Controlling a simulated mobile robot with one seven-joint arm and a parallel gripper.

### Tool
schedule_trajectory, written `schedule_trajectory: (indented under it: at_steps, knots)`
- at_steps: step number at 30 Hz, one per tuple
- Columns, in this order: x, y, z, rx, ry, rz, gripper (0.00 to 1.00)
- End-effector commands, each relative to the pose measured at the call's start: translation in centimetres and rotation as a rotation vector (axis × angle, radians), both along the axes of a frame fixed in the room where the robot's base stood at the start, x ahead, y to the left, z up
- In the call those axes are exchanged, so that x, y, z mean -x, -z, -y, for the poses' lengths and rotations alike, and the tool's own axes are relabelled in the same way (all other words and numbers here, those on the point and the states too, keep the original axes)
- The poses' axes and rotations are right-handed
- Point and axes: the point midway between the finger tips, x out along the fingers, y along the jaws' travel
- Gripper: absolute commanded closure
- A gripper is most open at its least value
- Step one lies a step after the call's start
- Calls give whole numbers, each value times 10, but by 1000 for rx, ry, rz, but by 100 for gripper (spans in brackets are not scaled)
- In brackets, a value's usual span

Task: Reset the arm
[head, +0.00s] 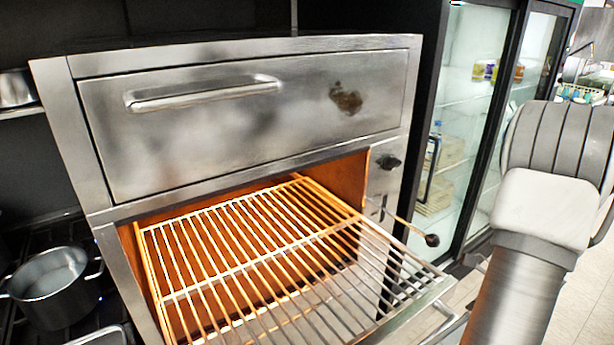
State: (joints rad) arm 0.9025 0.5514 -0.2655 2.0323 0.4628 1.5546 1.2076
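My arm (545,210) stands at the right side of the head view, in front of the glass-door fridge. Only its links and a rounded joint show. My gripper is not in the picture, so I cannot see whether it is open or holds anything. The arm's lower part is close to the front right corner of the oven rack, and I cannot tell whether they touch.
A steel oven (250,120) has a closed upper door and an open lower cavity. Its wire rack (262,240) sticks out forward. A pot (52,285) sits on a stove at left. A glass-door fridge (468,110) stands behind; floor (580,300) shows at right.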

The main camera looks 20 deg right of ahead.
Motion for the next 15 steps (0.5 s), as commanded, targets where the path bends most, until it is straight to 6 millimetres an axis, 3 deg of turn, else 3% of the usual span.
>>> schedule_trajectory:
  at_steps: [15]
  knots:
    - [-53, -77, -81, 519, -1119, 713, 40]
